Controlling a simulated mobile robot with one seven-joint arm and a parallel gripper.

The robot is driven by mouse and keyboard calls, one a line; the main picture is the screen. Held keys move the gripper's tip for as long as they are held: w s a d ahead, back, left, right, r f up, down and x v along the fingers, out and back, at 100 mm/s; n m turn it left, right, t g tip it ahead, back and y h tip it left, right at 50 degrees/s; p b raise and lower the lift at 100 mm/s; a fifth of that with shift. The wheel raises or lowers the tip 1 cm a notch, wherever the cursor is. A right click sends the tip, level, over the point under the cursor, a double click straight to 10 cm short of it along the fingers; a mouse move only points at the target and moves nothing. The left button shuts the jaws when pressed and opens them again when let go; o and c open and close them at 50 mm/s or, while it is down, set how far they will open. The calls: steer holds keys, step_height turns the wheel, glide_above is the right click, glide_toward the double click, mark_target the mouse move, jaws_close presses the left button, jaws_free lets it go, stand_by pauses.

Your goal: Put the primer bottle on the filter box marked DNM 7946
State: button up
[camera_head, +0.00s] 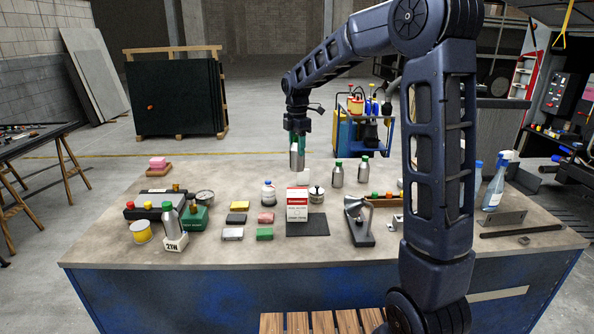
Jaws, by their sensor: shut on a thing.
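My gripper (297,135) is shut on a silver bottle with a green cap (297,157), held upright above the back middle of the bench. I take this as the primer bottle. A red and white box (297,207) stands on a dark mat below and in front of it; its print is too small to read. A plain whitish block (303,177) sits behind that box, under the held bottle. Similar silver bottles with green caps stand to the right (337,174), (363,170) and at left (168,221), by a white block with dark lettering (175,243). I cannot read DNM 7946 anywhere.
A white bottle (268,193) and a small round jar (317,195) flank the red and white box. Coloured blocks (265,217) lie left of the mat (307,229). A metal lamp-like tool (358,222) stands right. A spray bottle (496,183) is far right. The bench front (250,257) is clear.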

mark_target(297, 136)
step_height(297, 136, down, 9)
steer(key=shift+f, duration=0.1)
stand_by(0.4)
steer(key=shift+f, duration=0.1)
steer(key=o, duration=1.2)
steer(key=shift+c, duration=0.2)
step_height(297, 136, up, 12)
steer(key=shift+r, duration=0.2)
steer(key=s+d+r+m+t, duration=0.3)
steer(key=s+d+m, duration=1.4)
steer(key=s+d, duration=0.4)
steer(key=s+d+f+m+t, duration=0.1)
steer(key=s+d+f+m, duration=0.2)
steer(key=s+m, duration=0.3)
steer(key=s+f, duration=0.1)
steer(key=s, duration=0.3)
steer(key=shift+t, duration=0.3)
